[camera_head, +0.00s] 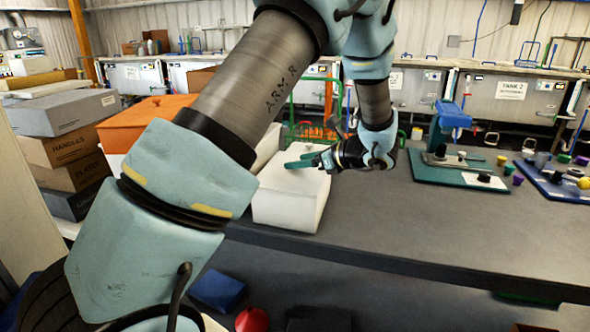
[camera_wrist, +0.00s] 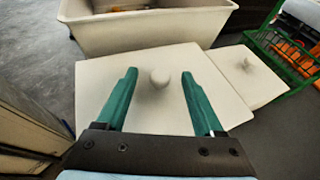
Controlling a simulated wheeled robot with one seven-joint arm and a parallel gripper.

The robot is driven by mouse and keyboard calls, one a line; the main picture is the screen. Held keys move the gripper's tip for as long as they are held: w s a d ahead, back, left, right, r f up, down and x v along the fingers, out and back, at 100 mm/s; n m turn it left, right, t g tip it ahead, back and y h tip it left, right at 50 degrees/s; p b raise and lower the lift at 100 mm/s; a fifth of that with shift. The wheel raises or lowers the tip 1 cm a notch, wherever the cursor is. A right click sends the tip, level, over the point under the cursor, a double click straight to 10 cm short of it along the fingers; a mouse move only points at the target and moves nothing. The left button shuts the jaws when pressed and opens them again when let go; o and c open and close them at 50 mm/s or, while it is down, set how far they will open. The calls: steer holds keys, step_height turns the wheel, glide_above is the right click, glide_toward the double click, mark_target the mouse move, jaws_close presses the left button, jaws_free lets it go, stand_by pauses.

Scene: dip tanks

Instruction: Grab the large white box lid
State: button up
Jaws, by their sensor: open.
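The large white box lid (camera_wrist: 110,95) lies on top of a white box (camera_head: 288,205) on the dark table. A round white knob (camera_wrist: 160,77) stands up from the middle of the lid. My gripper (camera_head: 301,161) is over the lid, and its green fingers are apart. In the wrist view my gripper (camera_wrist: 159,76) has the knob between its fingertips, with a gap on either side. Whether the fingers are low enough to be level with the knob is hard to tell.
A smaller white lid (camera_wrist: 232,80) with its own knob is beside it. An open white bin (camera_wrist: 145,35) stands beyond the fingertips. A green wire basket (camera_wrist: 285,50) holds orange things. A green board (camera_head: 455,172) with a blue-topped device is to the right; the table between is clear.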

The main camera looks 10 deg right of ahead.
jaws_close()
stand_by(0.4)
